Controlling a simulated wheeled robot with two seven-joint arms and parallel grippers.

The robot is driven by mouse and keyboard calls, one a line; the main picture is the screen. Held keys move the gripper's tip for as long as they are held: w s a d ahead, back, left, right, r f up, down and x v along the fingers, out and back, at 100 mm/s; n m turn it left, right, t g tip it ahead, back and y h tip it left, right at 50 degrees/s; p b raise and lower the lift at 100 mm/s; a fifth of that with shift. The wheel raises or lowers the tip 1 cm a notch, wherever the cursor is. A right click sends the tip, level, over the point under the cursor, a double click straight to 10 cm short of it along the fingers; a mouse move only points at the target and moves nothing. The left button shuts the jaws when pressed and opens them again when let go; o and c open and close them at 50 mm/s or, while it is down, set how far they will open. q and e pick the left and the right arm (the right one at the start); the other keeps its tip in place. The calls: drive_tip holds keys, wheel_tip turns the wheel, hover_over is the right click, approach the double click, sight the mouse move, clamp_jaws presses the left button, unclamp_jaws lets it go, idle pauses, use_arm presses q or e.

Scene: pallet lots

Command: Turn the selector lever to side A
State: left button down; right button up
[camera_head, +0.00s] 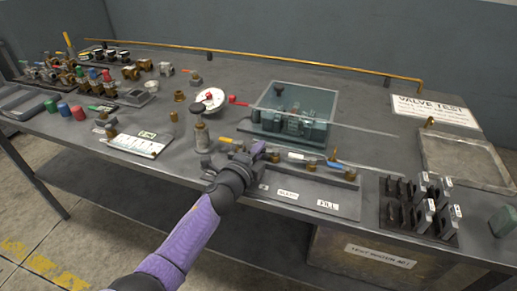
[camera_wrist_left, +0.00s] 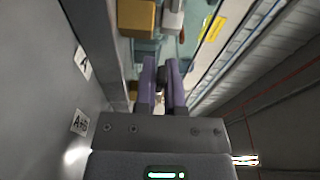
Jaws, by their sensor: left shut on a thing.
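My left gripper (camera_head: 258,151) reaches in over the front edge of the bench, at the valve row behind the sloped label panel. In the left wrist view its two purple fingers (camera_wrist_left: 162,78) are close together, shut on a dark narrow piece (camera_wrist_left: 162,84) that looks like the selector lever. Most of that piece is hidden by the fingers, so its exact angle cannot be told. An "A" label (camera_wrist_left: 83,63) and an "A+B" label (camera_wrist_left: 80,123) show on the grey panel at left there. My right gripper is not in view.
A clear-covered box of teal parts (camera_head: 292,112) stands just behind the gripper. A gauge (camera_head: 209,98) and a yellow handle (camera_head: 229,141) are to its left; a blue-and-white handle (camera_head: 302,157) is to its right. Dark slotted blocks (camera_head: 420,205) stand front right.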

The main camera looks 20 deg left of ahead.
use_arm(q)
drive_tip(key=shift+w+f+m+g+h+b, duration=0.1)
drive_tip(key=shift+w+m+g+h+b, duration=0.15)
drive_tip(key=shift+m+h, duration=0.45)
drive_tip(key=shift+w+m+g+h+b, duration=0.1)
drive_tip(key=shift+m+g+h, duration=0.25)
drive_tip(key=shift+h, duration=0.65)
drive_tip(key=shift+w+m+h, duration=0.1)
drive_tip(key=shift+m+h, duration=0.25)
drive_tip(key=shift+h, duration=0.05)
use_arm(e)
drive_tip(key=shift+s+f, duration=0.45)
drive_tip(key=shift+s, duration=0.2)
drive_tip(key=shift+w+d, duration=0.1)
